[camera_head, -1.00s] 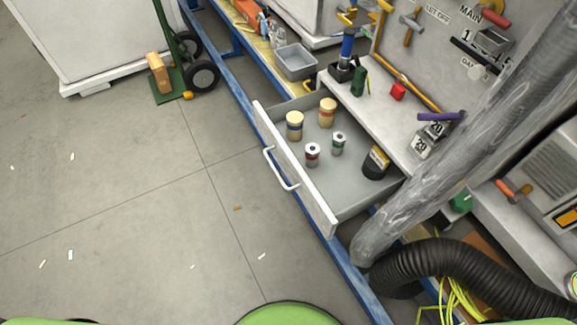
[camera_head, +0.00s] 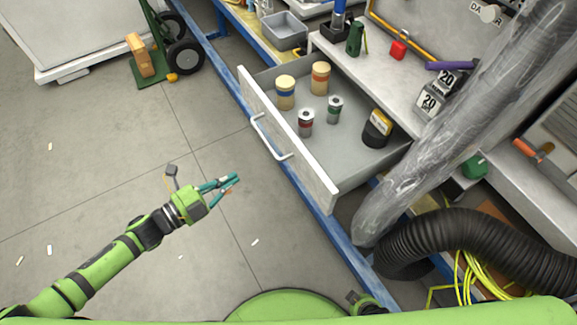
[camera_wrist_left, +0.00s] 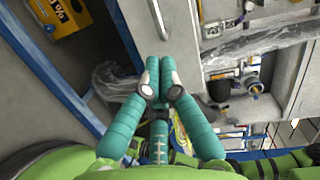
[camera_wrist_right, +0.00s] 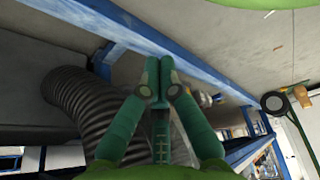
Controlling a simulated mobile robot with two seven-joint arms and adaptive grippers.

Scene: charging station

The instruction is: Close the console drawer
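The console drawer (camera_head: 290,140) stands open, its pale front facing lower left, with a white bar handle (camera_head: 270,138). Its grey inside holds several small jars and cans and a black-and-yellow container (camera_head: 377,128). My left gripper (camera_head: 234,180) is shut and empty, over the floor to the lower left of the drawer front, apart from it. The handle (camera_wrist_left: 160,18) also shows beyond the left fingers (camera_wrist_left: 160,72) in the left wrist view. My right gripper (camera_wrist_right: 159,72) is shut and empty in the right wrist view; its fingers are not visible in the head view.
A blue frame rail (camera_head: 345,240) runs below the drawer. A grey wrapped column (camera_head: 430,160) and a black corrugated hose (camera_head: 450,245) stand right of the drawer. A green hand truck (camera_head: 165,60) is at upper left.

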